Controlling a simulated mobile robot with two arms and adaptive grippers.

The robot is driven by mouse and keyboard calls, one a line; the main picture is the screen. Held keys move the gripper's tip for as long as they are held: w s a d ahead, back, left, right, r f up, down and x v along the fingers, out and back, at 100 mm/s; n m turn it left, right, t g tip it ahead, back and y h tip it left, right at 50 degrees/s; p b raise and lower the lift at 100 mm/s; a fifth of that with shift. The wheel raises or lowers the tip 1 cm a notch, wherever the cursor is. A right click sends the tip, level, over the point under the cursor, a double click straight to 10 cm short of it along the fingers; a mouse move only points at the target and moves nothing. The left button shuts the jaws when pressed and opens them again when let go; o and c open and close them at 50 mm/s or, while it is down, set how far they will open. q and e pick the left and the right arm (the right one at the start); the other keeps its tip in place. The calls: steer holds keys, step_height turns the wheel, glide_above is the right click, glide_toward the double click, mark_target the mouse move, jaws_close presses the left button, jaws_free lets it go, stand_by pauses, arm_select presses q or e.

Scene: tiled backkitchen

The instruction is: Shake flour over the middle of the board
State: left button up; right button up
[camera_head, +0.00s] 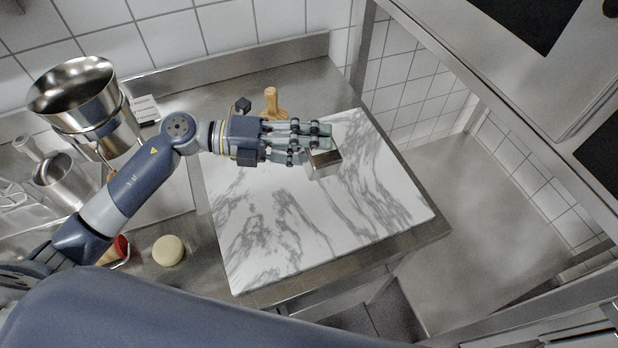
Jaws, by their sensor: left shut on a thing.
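The white marble board (275,235) with grey veins lies on the steel table. My left gripper (318,143) reaches in from the left over the upper part of the board. It is shut on a small metal shaker (324,163), which appears tilted and shows below the fingertips. The fingers hide part of the shaker. I cannot make out any flour on the white board. My right gripper is not in view.
A wooden tool (271,104) stands behind my left gripper. Large steel pots (78,95), a steel jug (55,175) and a pale round piece (168,250) are at the left. A steel shelf frame (450,60) rises at the right. The board's front part is clear.

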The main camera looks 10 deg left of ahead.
mark_target(313, 135)
arm_select(q)
steer(key=m+y, duration=0.1)
steer(key=r+m+t+y+p, duration=0.1)
steer(key=m, duration=0.1)
steer(key=shift+r+m, duration=0.3)
steer(key=m+y, duration=0.1)
steer(key=m, duration=0.1)
steer(key=r+m+t+p, duration=0.1)
steer(key=shift+s+r+m+t+y, duration=0.1)
steer(key=shift+r+m+t+y, duration=0.05)
steer(key=shift+m+t+y, duration=0.2)
steer(key=shift+d+r+m+t+y, duration=0.15)
steer(key=shift+m+t+y, duration=0.25)
steer(key=shift+m, duration=0.35)
steer(key=shift+r+m, duration=0.1)
steer(key=shift+m, duration=0.4)
steer(key=shift+t, duration=0.25)
